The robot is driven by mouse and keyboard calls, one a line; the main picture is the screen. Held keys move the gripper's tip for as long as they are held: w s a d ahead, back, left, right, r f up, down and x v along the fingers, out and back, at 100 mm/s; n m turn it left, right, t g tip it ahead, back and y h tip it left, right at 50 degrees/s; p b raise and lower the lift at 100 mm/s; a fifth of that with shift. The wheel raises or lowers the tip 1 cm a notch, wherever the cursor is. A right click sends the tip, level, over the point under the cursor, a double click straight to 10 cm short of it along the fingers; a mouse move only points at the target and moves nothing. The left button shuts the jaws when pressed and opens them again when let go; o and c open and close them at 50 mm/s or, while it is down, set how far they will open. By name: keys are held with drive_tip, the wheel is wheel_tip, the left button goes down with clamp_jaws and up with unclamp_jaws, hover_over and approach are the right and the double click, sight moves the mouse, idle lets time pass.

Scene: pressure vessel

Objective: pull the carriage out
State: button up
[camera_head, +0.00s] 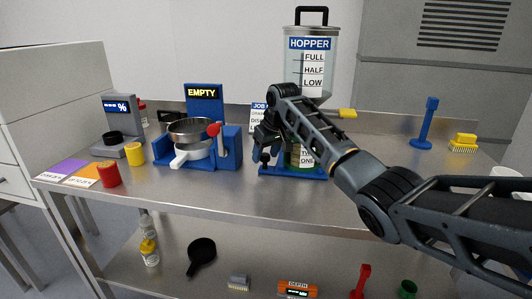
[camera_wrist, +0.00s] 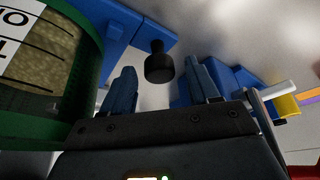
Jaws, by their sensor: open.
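The hopper (camera_head: 310,75) stands upright on a blue base (camera_head: 290,171), with a green-rimmed, labelled container under it. The same green container (camera_wrist: 85,100) fills the left of the wrist view. A black knob (camera_wrist: 158,66) stands by the blue base edge (camera_wrist: 115,25); it also shows in the head view (camera_head: 265,157). I cannot tell for sure which part is the carriage. My gripper (camera_wrist: 160,72) is open, its blue fingers on either side of the knob in the wrist view. Contact is not visible. In the head view my gripper (camera_head: 268,143) partly hides the hopper base.
Left of the hopper is a blue station marked EMPTY (camera_head: 204,95) with a metal pan (camera_head: 192,128) and white handle. A yellow cup (camera_head: 135,154), red cup (camera_head: 109,174) and scale (camera_head: 121,125) stand further left. A blue post (camera_head: 427,122) and yellow brush (camera_head: 463,142) are right.

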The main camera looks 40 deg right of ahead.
drive_tip(key=shift+c, duration=0.2)
clamp_jaws()
idle(0.4)
